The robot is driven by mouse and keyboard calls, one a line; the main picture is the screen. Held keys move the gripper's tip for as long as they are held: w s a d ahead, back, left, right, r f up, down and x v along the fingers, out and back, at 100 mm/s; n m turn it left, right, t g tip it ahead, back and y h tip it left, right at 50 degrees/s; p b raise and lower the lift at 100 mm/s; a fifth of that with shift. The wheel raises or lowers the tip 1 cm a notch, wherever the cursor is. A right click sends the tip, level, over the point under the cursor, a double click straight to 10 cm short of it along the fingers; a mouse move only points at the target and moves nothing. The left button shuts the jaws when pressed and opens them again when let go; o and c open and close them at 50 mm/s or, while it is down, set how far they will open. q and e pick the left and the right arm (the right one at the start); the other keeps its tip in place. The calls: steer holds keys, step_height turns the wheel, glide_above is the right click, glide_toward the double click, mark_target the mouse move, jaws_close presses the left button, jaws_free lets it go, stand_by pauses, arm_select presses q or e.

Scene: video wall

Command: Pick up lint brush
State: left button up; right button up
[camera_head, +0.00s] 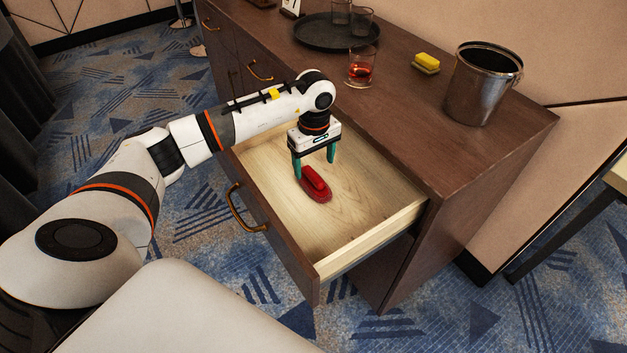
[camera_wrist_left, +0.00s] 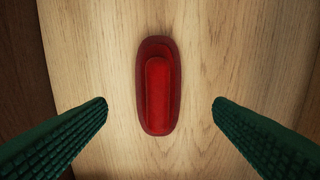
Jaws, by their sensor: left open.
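The red lint brush (camera_head: 316,184) lies on the bottom of an open wooden drawer (camera_head: 365,205). In the left wrist view the lint brush (camera_wrist_left: 158,88) lies lengthwise, upright in the picture, between the two fingers and a little beyond their tips. My left gripper (camera_head: 315,170) points down into the drawer above the brush. Its green fingers are open, one to each side of the brush, and hold nothing; they also show in the left wrist view (camera_wrist_left: 160,102). The fingers appear apart from the brush. My right gripper is not in view.
The drawer's front has a brass handle (camera_head: 246,208), and its side wall (camera_head: 372,240) stands to the right. On the cabinet top are a metal bucket (camera_head: 481,85), a yellow sponge (camera_head: 426,61), a glass with reddish drink (camera_head: 361,70) and a dark tray (camera_head: 312,36) with glasses. The drawer is otherwise empty.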

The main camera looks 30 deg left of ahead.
mark_target(313, 174)
arm_select(q)
step_height(313, 174, down, 5)
steer(key=shift+s+a+f, duration=0.1)
steer(key=shift+c, duration=0.3)
steer(key=c, duration=1)
step_height(313, 174, up, 10)
steer(key=shift+r, duration=0.1)
